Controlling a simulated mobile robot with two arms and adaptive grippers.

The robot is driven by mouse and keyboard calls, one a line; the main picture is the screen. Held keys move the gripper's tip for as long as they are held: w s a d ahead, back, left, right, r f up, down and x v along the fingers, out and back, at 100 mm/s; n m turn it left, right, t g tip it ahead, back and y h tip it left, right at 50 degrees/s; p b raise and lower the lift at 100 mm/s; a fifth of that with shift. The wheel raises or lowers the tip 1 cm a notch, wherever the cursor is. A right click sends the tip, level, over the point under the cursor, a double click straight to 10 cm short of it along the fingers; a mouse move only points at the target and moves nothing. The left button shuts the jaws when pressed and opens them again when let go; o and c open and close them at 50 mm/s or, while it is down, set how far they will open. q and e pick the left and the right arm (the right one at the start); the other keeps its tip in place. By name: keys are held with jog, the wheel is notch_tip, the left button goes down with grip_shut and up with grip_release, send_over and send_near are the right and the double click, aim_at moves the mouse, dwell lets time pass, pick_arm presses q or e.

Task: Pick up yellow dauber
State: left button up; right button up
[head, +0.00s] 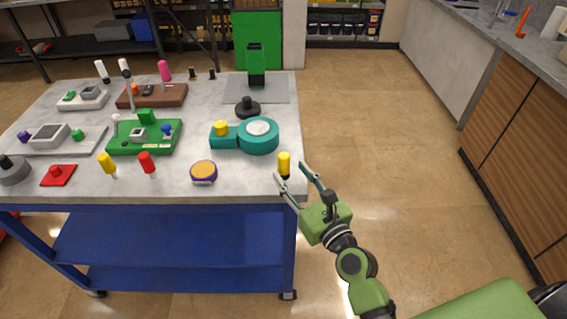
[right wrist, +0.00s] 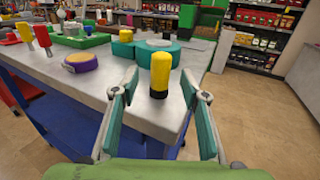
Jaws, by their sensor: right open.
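The yellow dauber (head: 284,162) stands upright near the right front corner of the table (head: 240,183). It has a yellow top and a black base. In the right wrist view the dauber (right wrist: 160,74) stands ahead, between the lines of the two fingers. My right gripper (head: 293,172) is open and empty at the table's front right corner, its fingertips close to the dauber. The right wrist view shows its fingers (right wrist: 165,88) spread to either side of the dauber. I cannot tell whether either finger touches it. My left gripper is not in view.
A purple and yellow round item (head: 204,173) lies left of the dauber. A teal pump part (head: 259,136) sits behind it. Red (head: 147,162) and yellow-handled (head: 107,162) tools stand further left. The floor right of the table is clear up to the wooden cabinets (head: 522,130).

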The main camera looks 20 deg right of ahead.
aim_at(287, 167)
jog(key=w, duration=0.3)
jog(key=w+p, duration=0.1)
jog(key=w, duration=0.1)
jog(key=shift+w+a+f, duration=0.15)
jog(key=shift+w+a, duration=0.15)
jog(key=shift+a, duration=0.1)
jog(key=c, duration=1.1)
